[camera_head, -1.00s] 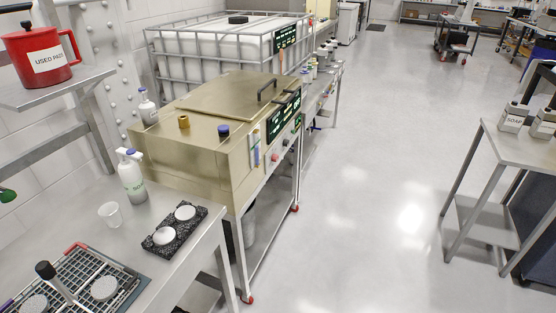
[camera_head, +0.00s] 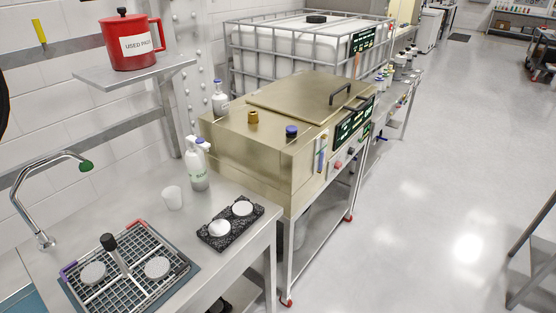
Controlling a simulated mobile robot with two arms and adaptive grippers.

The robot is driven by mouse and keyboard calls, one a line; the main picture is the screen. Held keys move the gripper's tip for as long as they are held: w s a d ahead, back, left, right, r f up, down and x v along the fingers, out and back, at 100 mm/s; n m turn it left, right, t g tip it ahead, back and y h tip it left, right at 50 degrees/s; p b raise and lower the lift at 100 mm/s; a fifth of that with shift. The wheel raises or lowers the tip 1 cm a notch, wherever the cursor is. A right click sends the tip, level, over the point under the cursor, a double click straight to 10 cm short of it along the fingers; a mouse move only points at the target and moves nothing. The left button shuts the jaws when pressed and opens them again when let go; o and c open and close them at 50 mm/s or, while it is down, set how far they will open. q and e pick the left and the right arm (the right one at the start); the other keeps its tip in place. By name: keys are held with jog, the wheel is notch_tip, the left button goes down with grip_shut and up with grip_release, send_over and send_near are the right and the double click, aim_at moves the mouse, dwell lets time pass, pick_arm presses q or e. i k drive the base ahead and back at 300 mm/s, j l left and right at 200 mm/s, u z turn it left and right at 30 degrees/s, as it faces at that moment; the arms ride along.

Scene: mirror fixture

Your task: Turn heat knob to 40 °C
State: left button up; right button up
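A tan metal bath (camera_head: 245,155) with a hinged lid stands on a wheeled steel frame in the middle of the head view. Its right-hand front panel carries dark displays with green text (camera_head: 350,122). Small red and dark knobs (camera_head: 338,165) sit in a row below the displays. They are too small to tell which one is the heat knob or how it is set. The lid (camera_head: 305,98) is down, with a dark handle. Neither of my grippers shows in the view.
A steel bench (camera_head: 225,263) at the front left holds a wire rack (camera_head: 128,290), a black block (camera_head: 225,244) with white discs, a cup (camera_head: 172,197) and a spray bottle (camera_head: 198,172). A red can (camera_head: 132,58) stands on a shelf above. Open floor (camera_head: 410,240) lies to the right.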

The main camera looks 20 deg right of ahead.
aim_at(338, 164)
jog(key=i+l+u, duration=0.15)
jog(key=l+u, duration=0.35)
jog(key=l, duration=0.35)
jog(key=l+u, duration=0.45)
jog(key=l, duration=0.45)
jog(key=k+l+u, duration=0.1)
jog(key=l+u, duration=0.4)
jog(key=l, duration=0.35)
